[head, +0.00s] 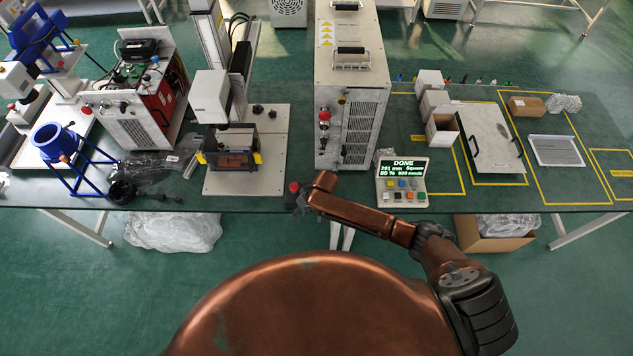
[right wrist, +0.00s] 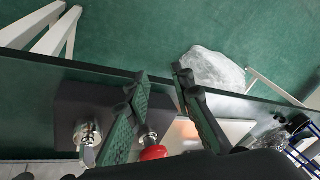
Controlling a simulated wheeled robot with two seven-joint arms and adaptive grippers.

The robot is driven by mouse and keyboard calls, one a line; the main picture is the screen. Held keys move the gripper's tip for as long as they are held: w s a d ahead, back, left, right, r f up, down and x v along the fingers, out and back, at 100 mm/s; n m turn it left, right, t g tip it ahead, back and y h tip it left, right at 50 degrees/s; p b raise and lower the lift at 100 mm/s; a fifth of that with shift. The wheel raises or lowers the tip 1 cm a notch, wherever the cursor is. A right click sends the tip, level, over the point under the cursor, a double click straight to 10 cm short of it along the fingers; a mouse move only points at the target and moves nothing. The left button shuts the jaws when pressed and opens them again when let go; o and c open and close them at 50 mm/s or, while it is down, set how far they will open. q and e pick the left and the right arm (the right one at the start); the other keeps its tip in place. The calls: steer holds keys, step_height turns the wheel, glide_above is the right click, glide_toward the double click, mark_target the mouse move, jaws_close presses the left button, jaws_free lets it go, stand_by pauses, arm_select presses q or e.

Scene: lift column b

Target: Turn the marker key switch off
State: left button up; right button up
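In the right wrist view, a dark control box (right wrist: 70,105) sits at the table edge and carries a silver key switch (right wrist: 87,133) with a key in it and a red button (right wrist: 153,152). The red button also shows in the head view (head: 294,187), while the key switch is hidden there by my right gripper (head: 302,203). In the right wrist view my right gripper (right wrist: 162,80) is open and empty, with the red button low between its fingers and the key switch to the left of them. The laser marker (head: 210,97) stands behind on a pale base plate (head: 272,150). My left gripper is out of view.
A tall cabinet (head: 350,45) stands behind my right gripper. A console (head: 402,185) to the right reads DONE. A frame with a blue cup (head: 55,140) and cables stand at left. Open boxes and yellow-taped areas lie at right. Clear bags (head: 175,232) sit under the table.

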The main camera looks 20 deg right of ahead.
steer(key=w+d+r+h, duration=0.1)
steer(key=w+d+r, duration=0.1)
steer(key=r, duration=0.2)
steer(key=w+d+r+m+g+h+p, duration=0.1)
steer(key=w+d+r, duration=0.1)
steer(key=d+r, duration=0.1)
steer(key=w+d+r+h, duration=0.1)
steer(key=w+d+r, duration=0.1)
steer(key=r, duration=0.3)
steer(key=shift+w+d+r+g+h+p, duration=0.15)
steer(key=shift+w+d+h, duration=0.05)
steer(key=shift+d, duration=0.2)
steer(key=shift+w+d+r+g+h+p, duration=0.15)
steer(key=shift+w+d+h, duration=0.05)
steer(key=shift+d, duration=0.15)
step_height(320, 180, down, 8)
steer(key=shift+r+p, duration=0.2)
steer(key=shift+p, duration=0.1)
jaws_close()
